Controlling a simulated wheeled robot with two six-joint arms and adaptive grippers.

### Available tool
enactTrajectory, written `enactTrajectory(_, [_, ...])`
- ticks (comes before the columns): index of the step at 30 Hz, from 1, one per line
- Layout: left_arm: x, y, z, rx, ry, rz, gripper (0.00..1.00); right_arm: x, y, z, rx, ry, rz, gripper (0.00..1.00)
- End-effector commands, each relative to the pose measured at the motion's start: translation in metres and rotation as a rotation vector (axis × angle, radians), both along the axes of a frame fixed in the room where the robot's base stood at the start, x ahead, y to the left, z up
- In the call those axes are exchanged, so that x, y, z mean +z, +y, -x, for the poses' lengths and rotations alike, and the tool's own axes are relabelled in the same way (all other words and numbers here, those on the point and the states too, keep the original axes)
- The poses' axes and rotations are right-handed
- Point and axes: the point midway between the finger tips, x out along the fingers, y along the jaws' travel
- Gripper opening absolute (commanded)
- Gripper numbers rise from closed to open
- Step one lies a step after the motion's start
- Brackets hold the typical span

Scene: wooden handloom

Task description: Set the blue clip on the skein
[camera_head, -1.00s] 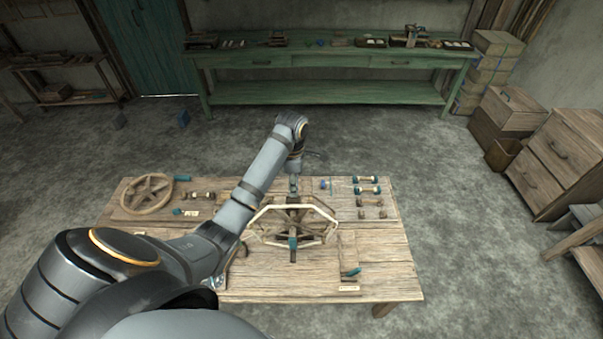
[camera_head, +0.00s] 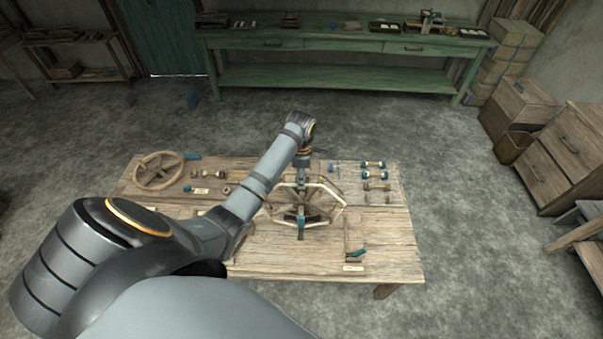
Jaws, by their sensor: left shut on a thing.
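The reel (camera_head: 302,210) stands on the wooden table with the pale skein (camera_head: 333,190) stretched around its arms as an angular loop. A small blue thing (camera_head: 336,169), which may be the blue clip, is on the board right of my gripper. My left gripper (camera_head: 302,182) points down over the far side of the reel. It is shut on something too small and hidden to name. I cannot tell whether it touches the skein. My right gripper is not in view.
Spools (camera_head: 374,175) lie on the board at the right. A wooden wheel (camera_head: 158,170) lies at the far left of the table. A small wooden stand with a teal handle (camera_head: 356,252) is near the front right. The tabletop front (camera_head: 300,262) is mostly clear.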

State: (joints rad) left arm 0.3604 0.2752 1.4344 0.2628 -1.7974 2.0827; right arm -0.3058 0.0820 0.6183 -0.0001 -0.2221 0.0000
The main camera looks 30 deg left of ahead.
Motion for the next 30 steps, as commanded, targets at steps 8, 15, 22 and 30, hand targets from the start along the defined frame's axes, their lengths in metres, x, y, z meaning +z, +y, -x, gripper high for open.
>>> enactTrajectory(8, [0.000,0.000,0.000,0.000,0.000,0.000,0.21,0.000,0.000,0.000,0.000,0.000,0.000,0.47])
enactTrajectory(15, [-0.002,0.000,0.000,0.000,0.001,0.001,0.21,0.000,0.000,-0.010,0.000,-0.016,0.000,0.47])
enactTrajectory(22, [-0.010,0.000,0.000,0.000,0.000,0.000,0.21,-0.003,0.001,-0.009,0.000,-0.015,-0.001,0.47])
enactTrajectory(30, [-0.020,0.000,0.000,0.000,0.001,0.001,0.21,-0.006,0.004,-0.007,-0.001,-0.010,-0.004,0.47])
